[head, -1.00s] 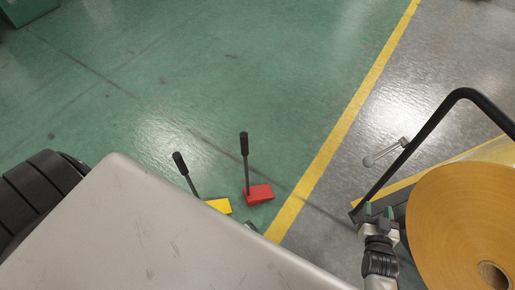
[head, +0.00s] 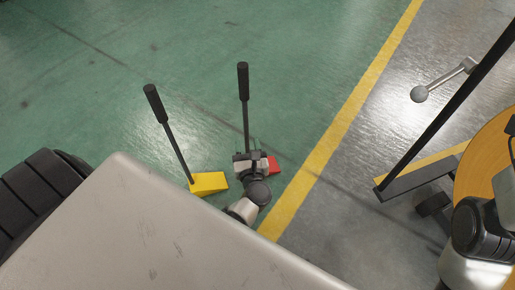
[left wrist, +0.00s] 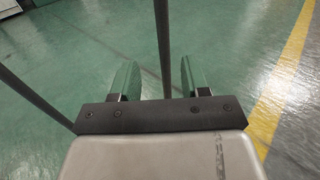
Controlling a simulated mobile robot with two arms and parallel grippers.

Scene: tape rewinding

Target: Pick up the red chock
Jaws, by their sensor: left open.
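The red chock (head: 274,165) is a small red block on the green floor, partly hidden behind my left gripper. Its upright dark handle with a thick black grip (head: 243,82) rises behind the gripper. My left gripper (head: 255,146) is open at the low part of this handle. In the left wrist view a dark pole (left wrist: 162,45) shows in the gap between the two green-padded fingers; I cannot tell whether they touch it. My right arm is at the lower right, and its gripper (head: 511,126) shows only partly at the right edge.
A yellow chock (head: 209,183) with a leaning dark handle stands just left of the red one. A yellow floor line (head: 345,115) runs to the right. Farther right are a black frame (head: 440,120) and a large tan roll (head: 490,150). The floor behind the chocks is clear.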

